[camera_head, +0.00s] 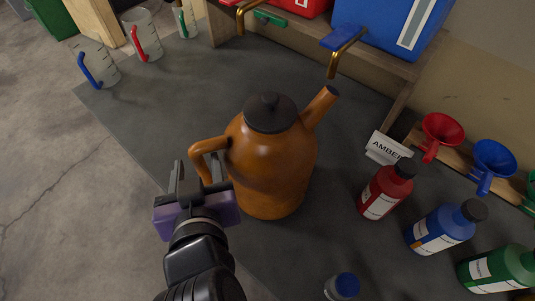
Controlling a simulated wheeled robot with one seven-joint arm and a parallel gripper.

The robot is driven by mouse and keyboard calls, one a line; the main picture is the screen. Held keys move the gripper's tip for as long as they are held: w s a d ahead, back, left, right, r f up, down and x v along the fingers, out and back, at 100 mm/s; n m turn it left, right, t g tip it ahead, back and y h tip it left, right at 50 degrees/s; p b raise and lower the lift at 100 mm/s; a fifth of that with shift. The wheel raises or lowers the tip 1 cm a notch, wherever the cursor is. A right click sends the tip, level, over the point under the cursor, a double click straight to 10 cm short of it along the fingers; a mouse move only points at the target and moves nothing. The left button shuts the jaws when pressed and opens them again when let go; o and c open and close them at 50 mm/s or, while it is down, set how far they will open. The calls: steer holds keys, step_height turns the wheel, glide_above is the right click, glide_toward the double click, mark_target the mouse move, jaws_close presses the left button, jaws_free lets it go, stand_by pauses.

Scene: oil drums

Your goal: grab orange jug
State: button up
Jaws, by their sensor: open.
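The orange jug (271,165) stands upright on the dark grey mat (190,85) in the middle of the head view. It has a dark lid with a knob, a spout pointing to the upper right and a handle on its left side. My gripper (196,176) is open at the left of the jug, with its fingers at the handle. I cannot tell whether the handle lies between the fingers or whether they touch it. The lower part of the handle is hidden behind the gripper.
Clear measuring jugs with blue (96,66), red (142,35) and green (185,18) handles stand at the upper left. Red (383,192), blue (440,230) and green (495,270) bottles stand at the right, near a label card (387,149) and funnels (441,131). Brass taps (345,50) overhang the back.

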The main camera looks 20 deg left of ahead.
steer(key=shift+p+x, duration=0.7)
steer(key=shift+x, duration=2.4)
steer(key=shift+s, duration=0.1)
jaws_close()
steer(key=shift+r, duration=0.15)
